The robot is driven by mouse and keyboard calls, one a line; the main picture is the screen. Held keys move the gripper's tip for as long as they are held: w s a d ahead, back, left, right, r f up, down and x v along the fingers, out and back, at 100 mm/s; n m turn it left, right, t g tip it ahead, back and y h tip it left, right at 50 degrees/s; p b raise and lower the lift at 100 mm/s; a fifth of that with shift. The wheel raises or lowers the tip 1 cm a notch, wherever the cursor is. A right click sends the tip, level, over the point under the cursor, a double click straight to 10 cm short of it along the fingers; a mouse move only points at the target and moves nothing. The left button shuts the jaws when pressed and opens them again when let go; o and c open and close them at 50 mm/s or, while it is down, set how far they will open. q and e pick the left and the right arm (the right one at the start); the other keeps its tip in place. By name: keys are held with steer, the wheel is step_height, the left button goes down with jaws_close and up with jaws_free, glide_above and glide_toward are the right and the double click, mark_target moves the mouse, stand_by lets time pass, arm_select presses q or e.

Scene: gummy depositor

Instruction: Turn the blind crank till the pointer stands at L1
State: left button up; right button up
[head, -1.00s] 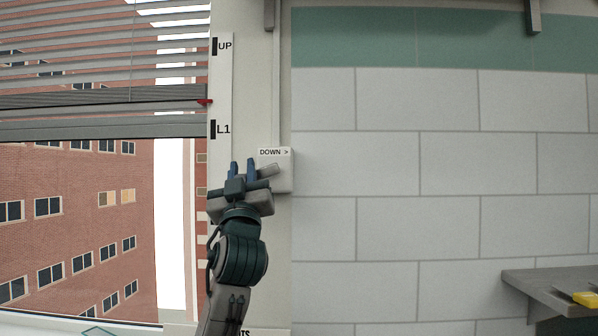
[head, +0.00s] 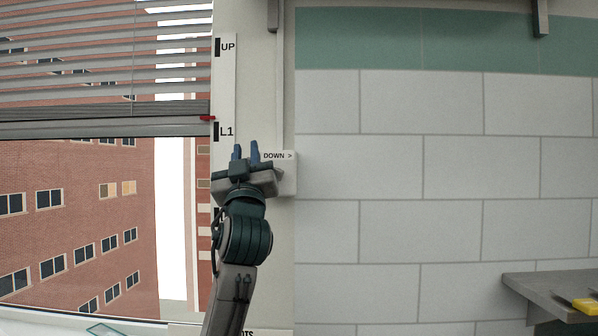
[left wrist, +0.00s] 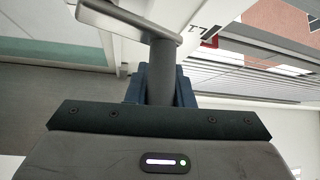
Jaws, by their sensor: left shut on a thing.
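The red pointer (head: 207,118) is at the blind's right edge, a little above the black L1 mark (head: 217,131) on the white scale strip (head: 228,90). In the left wrist view the red pointer (left wrist: 210,41) shows close to the lettering. My left gripper (head: 245,152) is in front of the white crank box (head: 287,178) labelled DOWN >. In the left wrist view its blue fingers (left wrist: 162,88) are shut around the grey crank handle (left wrist: 162,65), which joins the flat crank arm (left wrist: 128,18). In the head view my gripper hides the crank. My right gripper is out of view.
The slatted blind (head: 100,85) hangs over the window at left, with its bottom rail (head: 100,128) just above L1 height. A grey shelf (head: 540,285) with a yellow object (head: 585,304) stands out at lower right. The tiled wall between is clear.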

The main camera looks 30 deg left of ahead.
arm_select(q)
steer(key=shift+o, duration=0.2)
steer(key=shift+w+d+r+p, duration=0.2)
steer(key=shift+d+r+p, duration=0.1)
steer(key=shift+r+p, duration=0.4)
steer(key=shift+c, duration=0.2)
steer(key=shift+d+f, duration=0.1)
steer(key=shift+d, duration=0.05)
steer(key=shift+w+d, duration=0.1)
steer(key=shift+d, duration=0.1)
steer(key=shift+w+d, duration=0.1)
steer(key=shift+d, duration=0.05)
